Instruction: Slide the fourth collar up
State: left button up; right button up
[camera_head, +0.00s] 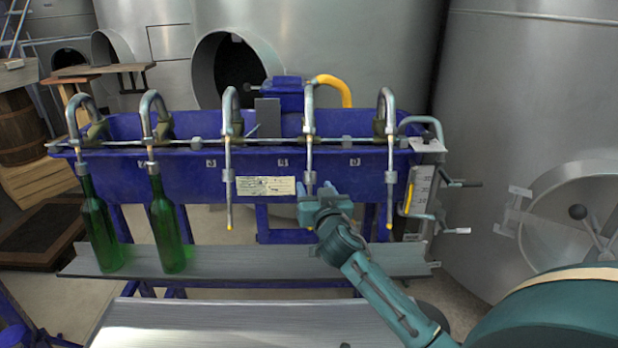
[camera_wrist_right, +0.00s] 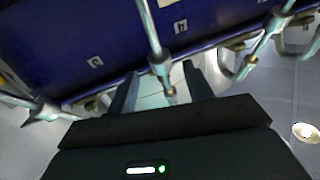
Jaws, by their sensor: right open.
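The fourth filling spout (camera_head: 309,120) is a bent grey pipe on the blue trough, counted from the left. It also shows in the right wrist view (camera_wrist_right: 148,25), with a metal collar (camera_wrist_right: 159,62) around it above its end. In the right wrist view my right gripper (camera_wrist_right: 160,90) is open, with one finger on each side of the spout's lower end. I cannot tell whether either finger touches the collar. My left gripper is not in view.
Green bottles stand under the first (camera_head: 98,225) and second (camera_head: 164,225) spouts on a grey shelf (camera_head: 240,265). The third (camera_head: 229,150) and fifth (camera_head: 389,150) spouts hang bare on either side. A gauge with levers (camera_head: 421,190) is at the right end of the trough (camera_head: 210,128).

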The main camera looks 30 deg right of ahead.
aim_at(311, 181)
jog(key=x, duration=0.5)
jog(key=shift+w+d, duration=0.1)
jog(key=shift+w, duration=0.25)
grip_shut()
dwell(0.3)
